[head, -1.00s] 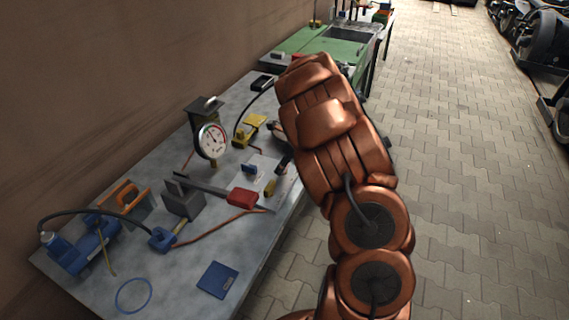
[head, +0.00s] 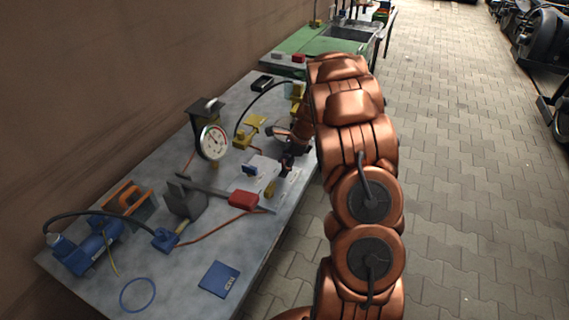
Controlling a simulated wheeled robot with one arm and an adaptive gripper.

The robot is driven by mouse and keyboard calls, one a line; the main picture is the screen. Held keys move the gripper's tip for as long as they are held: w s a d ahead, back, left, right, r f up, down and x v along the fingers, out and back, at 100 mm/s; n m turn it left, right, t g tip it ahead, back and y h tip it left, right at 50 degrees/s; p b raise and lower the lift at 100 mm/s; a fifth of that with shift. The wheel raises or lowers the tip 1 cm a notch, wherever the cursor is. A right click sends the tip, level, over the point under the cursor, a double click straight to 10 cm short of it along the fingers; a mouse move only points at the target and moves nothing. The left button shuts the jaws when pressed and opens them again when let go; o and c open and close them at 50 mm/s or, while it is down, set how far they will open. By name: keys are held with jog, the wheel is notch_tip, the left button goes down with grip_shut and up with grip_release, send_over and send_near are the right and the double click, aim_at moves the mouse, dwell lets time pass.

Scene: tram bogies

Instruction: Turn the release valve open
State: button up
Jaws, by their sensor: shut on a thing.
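A pale plate (head: 262,165) lies on the grey workbench and carries small valve-like parts. I cannot tell by sight which is the release valve. My gripper (head: 287,164) is small and dark at the plate's far right side, partly hidden by my copper arm. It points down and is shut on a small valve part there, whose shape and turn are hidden. A round pressure gauge (head: 213,142) stands behind the plate.
A long lever with a red grip (head: 243,200) lies close in front of the plate. A blue pump (head: 88,248) with a black hose, an orange-handled tool (head: 128,198) and a blue box (head: 219,279) are on the workbench (head: 190,275).

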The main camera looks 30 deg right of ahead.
jog(key=n+g+b, duration=0.1)
jog(key=n, duration=0.2)
jog(key=shift+f+n, duration=0.15)
jog(key=shift+n, duration=0.25)
jog(key=n+g+b, duration=0.1)
jog(key=n, duration=0.1)
jog(key=shift+w+n+b, duration=0.1)
jog(key=shift+n+b, duration=0.2)
jog(key=shift+n, duration=0.1)
jog(key=n+g+b, duration=0.2)
jog(key=n, duration=0.2)
jog(key=shift+n+g+b, duration=0.3)
jog(key=shift+n+b, duration=0.1)
jog(key=shift+n, duration=0.6)
jog(key=shift+r, duration=0.2)
jog(key=o, duration=1.2)
jog(key=shift+c, duration=0.2)
